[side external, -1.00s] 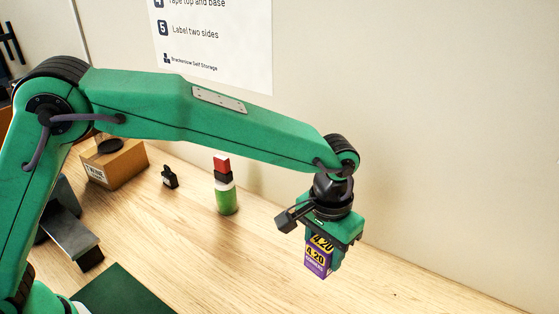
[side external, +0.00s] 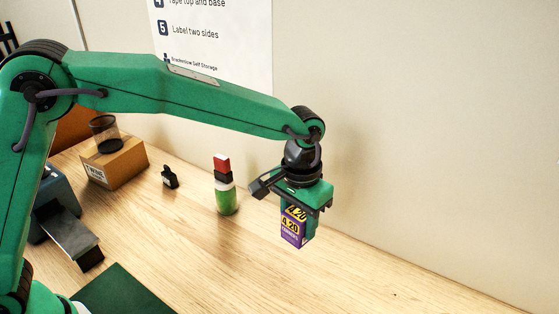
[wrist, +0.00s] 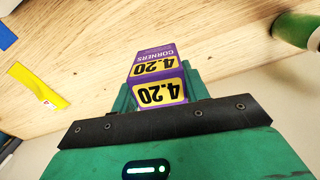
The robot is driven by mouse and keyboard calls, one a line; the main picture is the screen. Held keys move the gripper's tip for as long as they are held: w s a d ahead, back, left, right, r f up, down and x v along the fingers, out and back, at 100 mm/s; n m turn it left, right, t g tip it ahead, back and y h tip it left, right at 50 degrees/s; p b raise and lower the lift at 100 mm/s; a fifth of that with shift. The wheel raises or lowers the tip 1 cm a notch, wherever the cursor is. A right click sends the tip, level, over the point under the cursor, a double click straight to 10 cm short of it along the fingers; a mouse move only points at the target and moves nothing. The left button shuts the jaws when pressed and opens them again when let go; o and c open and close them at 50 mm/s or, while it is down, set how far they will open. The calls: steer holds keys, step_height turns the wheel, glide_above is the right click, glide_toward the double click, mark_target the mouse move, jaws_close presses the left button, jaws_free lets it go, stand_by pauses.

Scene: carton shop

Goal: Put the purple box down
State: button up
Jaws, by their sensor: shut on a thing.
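The purple box (side external: 292,227) has yellow labels reading "4.20". My gripper (side external: 305,222) is shut on it and holds it upright, pointing down over the wooden table. In the wrist view the box (wrist: 157,75) sits between the green fingers of my gripper (wrist: 160,92), its lettering upside down. From the side view I cannot tell exactly how high its lower end is above the table.
A green bottle (side external: 226,200) with red and black blocks on top stands left of the box. A small black item (side external: 169,177) and a cardboard carton (side external: 114,165) are farther left. A yellow strip (wrist: 38,84) lies on the wood. Table (side external: 400,285) to the right is clear.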

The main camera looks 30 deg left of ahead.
steer(key=s+a+r+n, duration=0.1)
steer(key=a+r, duration=0.1)
steer(key=a, duration=1.1)
steer(key=s+a+r+n, duration=0.1)
steer(key=a+r, duration=0.2)
steer(key=a, duration=1.1)
steer(key=shift+d, duration=0.2)
steer(key=s+d+f, duration=0.2)
steer(key=s+d, duration=0.3)
steer(key=d, duration=0.3)
steer(key=s+d+f, duration=0.1)
steer(key=s+d, duration=0.3)
steer(key=d, duration=0.4)
steer(key=s+d+f, duration=0.1)
steer(key=s+d, duration=0.3)
steer(key=s, duration=0.3)
steer(key=s+d+f, duration=0.2)
steer(key=s+d, duration=0.2)
steer(key=s, duration=0.4)
steer(key=shift+f, duration=0.2)
steer(key=shift+s, duration=0.1)
